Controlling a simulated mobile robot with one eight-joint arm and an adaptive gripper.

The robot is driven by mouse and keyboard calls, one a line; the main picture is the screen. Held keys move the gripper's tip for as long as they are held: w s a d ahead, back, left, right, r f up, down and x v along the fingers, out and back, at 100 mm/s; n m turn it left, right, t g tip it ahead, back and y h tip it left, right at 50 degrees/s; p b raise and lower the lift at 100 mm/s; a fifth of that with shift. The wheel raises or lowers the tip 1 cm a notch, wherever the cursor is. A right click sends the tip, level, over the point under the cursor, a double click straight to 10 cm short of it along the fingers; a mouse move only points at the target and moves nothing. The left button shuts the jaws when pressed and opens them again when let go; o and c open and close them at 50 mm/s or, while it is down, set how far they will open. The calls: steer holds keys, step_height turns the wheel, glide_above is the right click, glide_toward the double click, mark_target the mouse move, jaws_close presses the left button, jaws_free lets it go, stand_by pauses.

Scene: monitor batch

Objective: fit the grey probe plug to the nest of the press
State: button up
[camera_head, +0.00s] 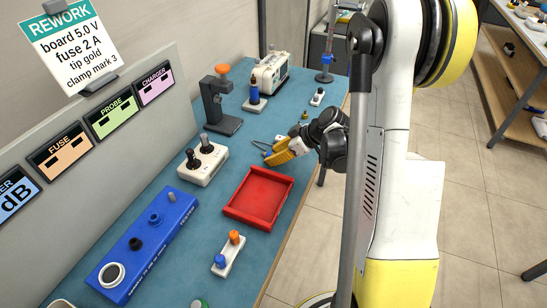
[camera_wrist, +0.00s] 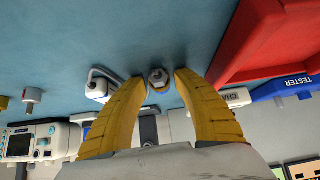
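My gripper (camera_head: 270,154) has yellow fingers and is low over the teal bench, above the red tray in the head view. In the wrist view my gripper (camera_wrist: 158,78) is open, with a small grey hex-topped piece (camera_wrist: 157,76) between its fingertips. Narrow gaps show beside this piece; it may be the grey probe plug, but I cannot tell for sure. In the head view it cannot be made out. The press appears to be the dark stand with an orange knob (camera_head: 216,106), left of and beyond my gripper. I cannot make out its nest.
The red tray (camera_head: 232,213) lies nearer, with a white holder of orange and blue plugs (camera_head: 224,262) below it. A white charger block (camera_head: 196,175) and a blue tester (camera_head: 172,228) stand left. A white instrument (camera_head: 272,70) stands beyond.

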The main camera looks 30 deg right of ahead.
mark_target(289, 164)
jaws_close()
steer(key=shift+s+d+b, duration=0.2)
steer(key=shift+s+d, duration=0.6)
steer(key=shift+s, duration=0.2)
steer(key=shift+s+d+b, duration=0.2)
steer(key=shift+s+d, duration=0.55)
steer(key=shift+s, duration=0.25)
steer(key=c, duration=0.6)
jaws_free()
jaws_close()
